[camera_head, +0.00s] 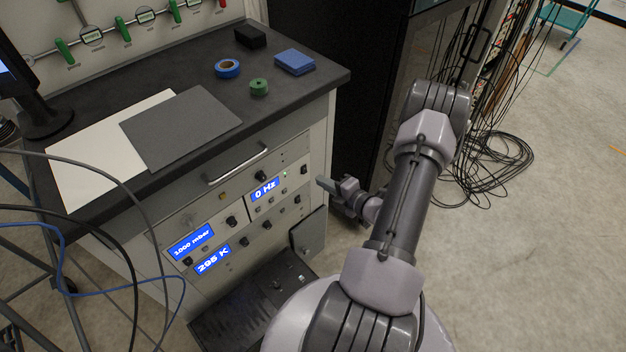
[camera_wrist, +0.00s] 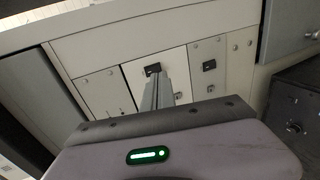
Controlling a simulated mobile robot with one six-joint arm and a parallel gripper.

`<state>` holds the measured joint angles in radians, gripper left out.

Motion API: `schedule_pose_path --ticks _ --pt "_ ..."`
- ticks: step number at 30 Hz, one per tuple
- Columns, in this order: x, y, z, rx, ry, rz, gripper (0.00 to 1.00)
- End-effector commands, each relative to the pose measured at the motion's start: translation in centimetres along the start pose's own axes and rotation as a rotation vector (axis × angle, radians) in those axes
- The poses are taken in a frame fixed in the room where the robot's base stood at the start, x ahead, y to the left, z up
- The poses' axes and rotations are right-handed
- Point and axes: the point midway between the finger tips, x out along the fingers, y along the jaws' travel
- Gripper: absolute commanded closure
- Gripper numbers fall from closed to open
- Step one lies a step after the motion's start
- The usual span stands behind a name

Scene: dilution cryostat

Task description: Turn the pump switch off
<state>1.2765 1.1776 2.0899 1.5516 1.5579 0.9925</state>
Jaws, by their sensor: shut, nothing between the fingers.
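The control panel (camera_head: 240,215) is on the front of the grey cabinet, with small black switches and knobs and blue displays reading "0 Hz", "1000 mbar" and "295 K". Which switch is the pump's cannot be read. A small green light (camera_head: 284,174) shows near the "0 Hz" display (camera_head: 265,190). My gripper (camera_head: 321,182) is shut and empty, just right of the panel. In the wrist view its fingers (camera_wrist: 158,76) point at the panel, with the tips overlapping the lower edge of a black switch (camera_wrist: 152,69). Whether they touch it is unclear. Another black switch (camera_wrist: 209,65) is to the right.
Above the panel are a drawer handle (camera_head: 237,165) and the dark worktop (camera_head: 290,95), which bears tape rolls, a blue stack and flat sheets. A black rack (camera_head: 375,90) stands behind my arm. Cables hang at the left. The floor at right is mostly clear.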

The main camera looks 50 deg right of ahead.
Motion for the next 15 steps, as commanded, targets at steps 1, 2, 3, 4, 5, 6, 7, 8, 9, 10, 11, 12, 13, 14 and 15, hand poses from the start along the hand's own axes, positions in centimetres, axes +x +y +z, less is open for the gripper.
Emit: schedule_pose_path --ticks 1,2,3,4,5,6,7,8,9,10,11,12,13,14,15 --pt "1.1 -0.3 -0.1 -0.003 0.003 0.001 1.00" --pt "1.7 -0.2 -0.1 -0.003 0.003 0.001 1.00" --pt "2.4 -0.3 -0.1 -0.003 0.003 0.001 1.00" --pt "2.9 -0.3 -0.1 -0.003 0.003 0.001 1.00" --pt "3.3 -0.2 -0.1 -0.002 0.002 0.001 1.00" --pt "3.8 -0.2 -0.1 -0.002 0.002 0.001 1.00" --pt "4.1 -0.2 -0.1 -0.003 0.002 0.000 1.00" --pt "4.4 -0.2 0.0 -0.002 0.001 0.000 1.00" --pt "4.7 -0.1 0.0 -0.001 0.001 0.000 1.00" --pt "4.8 -0.1 -0.1 -0.001 0.001 0.000 1.00" --pt "4.9 -0.1 -0.1 0.000 0.001 0.000 1.00" --pt "5.0 0.0 -0.1 0.000 0.001 0.000 1.00" --pt "5.1 0.0 0.0 0.000 0.001 0.000 1.00" --pt "5.1 0.0 0.0 0.000 0.000 0.000 1.00" --pt "5.1 0.0 0.0 0.000 0.000 0.000 1.00"
